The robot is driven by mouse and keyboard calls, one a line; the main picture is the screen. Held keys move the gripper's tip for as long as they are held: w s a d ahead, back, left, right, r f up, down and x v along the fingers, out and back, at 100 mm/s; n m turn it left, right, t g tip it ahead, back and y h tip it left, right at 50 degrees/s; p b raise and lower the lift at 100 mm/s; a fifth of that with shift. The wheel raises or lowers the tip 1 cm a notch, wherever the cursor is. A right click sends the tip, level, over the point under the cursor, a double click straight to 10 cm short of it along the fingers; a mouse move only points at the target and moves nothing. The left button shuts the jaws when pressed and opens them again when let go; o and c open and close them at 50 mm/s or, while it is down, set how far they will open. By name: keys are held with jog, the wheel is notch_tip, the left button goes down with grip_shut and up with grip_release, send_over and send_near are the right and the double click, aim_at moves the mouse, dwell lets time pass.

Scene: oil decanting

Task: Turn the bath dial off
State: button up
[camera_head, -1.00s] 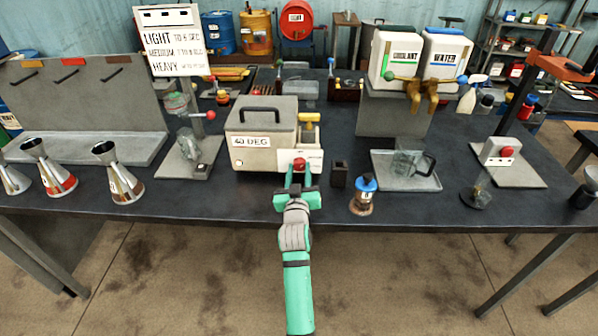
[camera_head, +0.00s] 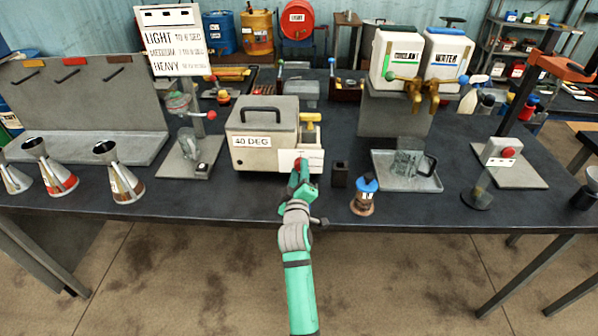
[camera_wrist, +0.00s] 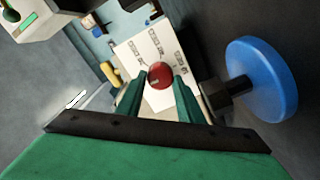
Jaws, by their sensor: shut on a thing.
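The bath (camera_head: 262,128) is a grey box with a black lid handle and a "40 DEG" label.
Metal funnels (camera_head: 118,172) stand at left; a tray (camera_head: 405,171) lies at right.

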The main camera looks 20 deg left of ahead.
jog(key=shift+n, duration=0.3)
jog(key=o, duration=1.1)
jog(key=shift+s, duration=0.1)
jog(key=v, duration=1)
jog(key=shift+d, duration=0.2)
jog(key=shift+s, duration=0.4)
jog(key=shift+a, duration=0.1)
